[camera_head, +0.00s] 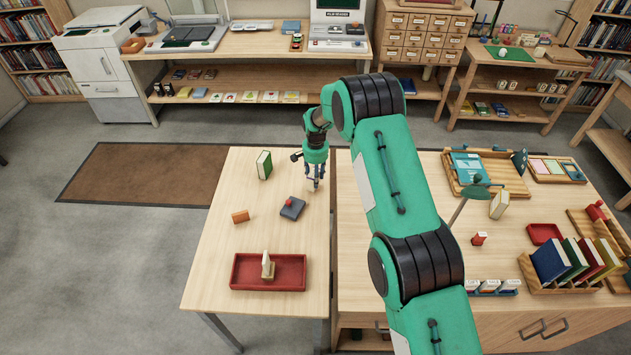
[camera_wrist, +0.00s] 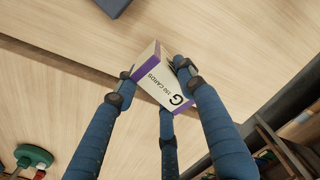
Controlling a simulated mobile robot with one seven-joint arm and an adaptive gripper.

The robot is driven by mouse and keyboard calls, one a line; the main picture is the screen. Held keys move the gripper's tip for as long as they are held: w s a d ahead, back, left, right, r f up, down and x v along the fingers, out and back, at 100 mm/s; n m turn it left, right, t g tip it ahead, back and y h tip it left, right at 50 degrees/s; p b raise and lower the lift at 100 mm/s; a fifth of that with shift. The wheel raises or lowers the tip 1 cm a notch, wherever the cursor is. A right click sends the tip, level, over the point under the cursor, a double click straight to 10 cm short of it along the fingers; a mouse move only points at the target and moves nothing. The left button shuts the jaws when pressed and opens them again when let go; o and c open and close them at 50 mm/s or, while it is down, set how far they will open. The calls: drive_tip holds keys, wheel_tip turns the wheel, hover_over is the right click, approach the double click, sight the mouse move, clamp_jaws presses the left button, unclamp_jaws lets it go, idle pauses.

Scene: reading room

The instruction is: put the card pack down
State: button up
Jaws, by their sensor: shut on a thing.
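The card pack (camera_wrist: 158,78) is a small white box with purple edges and the letter G and the word CARDS on its face. My gripper (camera_wrist: 157,92) is shut on it, with blue fingers around its sides. In the head view my gripper (camera_head: 315,184) points down over the right edge of the left wooden table (camera_head: 230,262), close to the gap beside the right table. The pack is small and mostly hidden by the fingers there. Whether it touches the tabletop I cannot tell.

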drive_tip(key=shift+f, duration=1.05)
drive_tip(key=shift+f, duration=0.1)
drive_tip(key=o, duration=1.2)
wheel_tip(320, 180, up, 12)
drive_tip(key=shift+f, duration=0.25)
drive_tip(key=shift+r, duration=0.35)
